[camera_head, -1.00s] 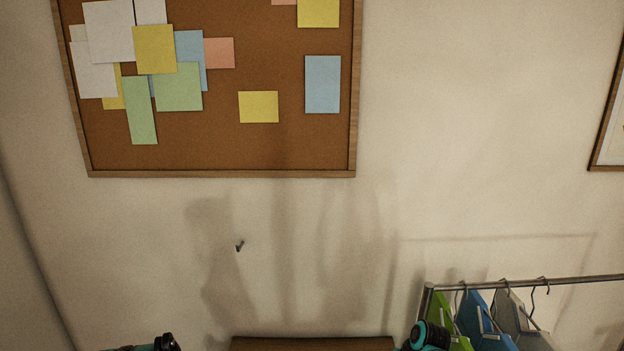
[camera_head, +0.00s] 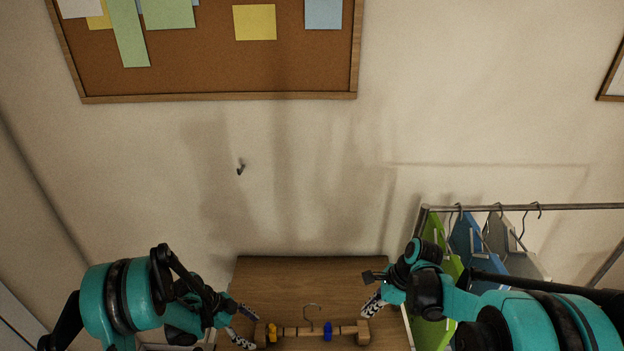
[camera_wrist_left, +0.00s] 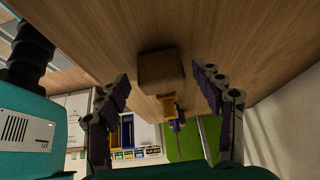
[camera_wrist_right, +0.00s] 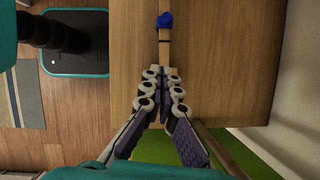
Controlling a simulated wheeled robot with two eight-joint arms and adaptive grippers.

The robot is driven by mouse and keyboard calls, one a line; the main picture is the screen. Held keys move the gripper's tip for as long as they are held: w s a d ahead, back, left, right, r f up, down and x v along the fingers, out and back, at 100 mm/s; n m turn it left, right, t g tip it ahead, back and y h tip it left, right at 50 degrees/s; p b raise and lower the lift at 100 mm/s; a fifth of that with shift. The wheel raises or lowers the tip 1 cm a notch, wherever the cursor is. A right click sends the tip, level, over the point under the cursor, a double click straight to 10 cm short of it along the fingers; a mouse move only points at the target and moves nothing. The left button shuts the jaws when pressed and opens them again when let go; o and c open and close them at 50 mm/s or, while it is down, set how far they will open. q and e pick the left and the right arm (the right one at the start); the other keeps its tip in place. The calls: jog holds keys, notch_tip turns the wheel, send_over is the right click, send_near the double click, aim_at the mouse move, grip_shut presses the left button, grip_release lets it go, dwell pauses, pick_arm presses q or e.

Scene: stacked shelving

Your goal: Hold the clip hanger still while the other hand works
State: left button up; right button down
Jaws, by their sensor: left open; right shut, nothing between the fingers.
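The clip hanger (camera_head: 290,331) is a wooden bar with block ends, a metal hook, a yellow clip and a blue clip. It lies on the wooden table (camera_head: 290,280). My left gripper (camera_head: 247,326) is open at its left end. My right gripper (camera_head: 367,308) is shut and empty near the right end. In the right wrist view, its closed fingertips (camera_wrist_right: 164,75) hide that end; the blue clip (camera_wrist_right: 165,20) shows beyond.
A metal rail (camera_head: 550,207) with hung green, blue and grey items stands right of the table, close to my right arm. A small wall hook (camera_head: 240,168) is above the table, below a cork board (camera_head: 220,75). The table behind the hanger is clear.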

pick_arm(q)
jog(key=shift+v, duration=1.8)
jog(key=o, duration=0.6)
jog(key=shift+c, duration=0.2)
